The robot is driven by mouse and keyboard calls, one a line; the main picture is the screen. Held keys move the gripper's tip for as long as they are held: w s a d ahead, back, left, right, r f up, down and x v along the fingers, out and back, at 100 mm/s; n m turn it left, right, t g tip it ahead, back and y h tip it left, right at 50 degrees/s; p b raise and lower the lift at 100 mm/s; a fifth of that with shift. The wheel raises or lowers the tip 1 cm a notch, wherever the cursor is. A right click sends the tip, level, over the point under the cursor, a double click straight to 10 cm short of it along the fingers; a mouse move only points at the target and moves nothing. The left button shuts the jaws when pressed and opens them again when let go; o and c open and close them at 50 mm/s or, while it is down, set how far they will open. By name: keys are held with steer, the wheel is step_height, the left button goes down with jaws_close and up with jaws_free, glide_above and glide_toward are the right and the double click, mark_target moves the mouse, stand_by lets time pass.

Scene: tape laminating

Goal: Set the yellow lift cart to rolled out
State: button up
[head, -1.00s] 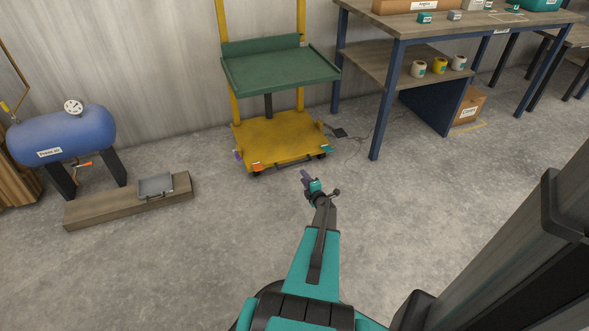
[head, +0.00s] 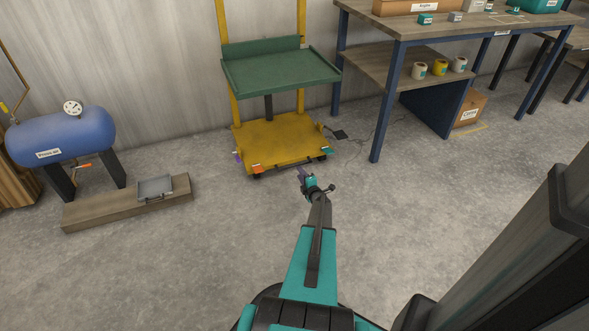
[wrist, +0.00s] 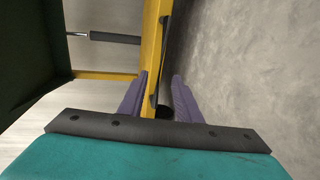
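The yellow lift cart (head: 270,138) stands against the wall, its yellow base low over the floor and its green tray (head: 280,68) raised on a dark column between yellow posts. A dark handle bar (head: 285,167) runs along the base's front edge. My gripper (head: 301,172) is low in front of that edge, right of its middle. In the wrist view my purple fingers (wrist: 160,95) are apart, one on each side of the yellow edge (wrist: 153,45) and the dark bar (wrist: 164,45). I cannot tell whether they touch it.
A workbench (head: 400,75) with blue legs stands right of the cart, with tape rolls on its shelf. A cable lies on the floor between them. A blue tank (head: 62,135) and a low wooden plank (head: 100,205) are at the left. The floor in front is clear.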

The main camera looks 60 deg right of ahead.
mark_target(295, 167)
steer(key=b+x, duration=0.2)
steer(key=x, duration=0.6)
steer(key=shift+w+d, duration=0.1)
steer(key=shift+d, duration=0.05)
jaws_close()
stand_by(0.3)
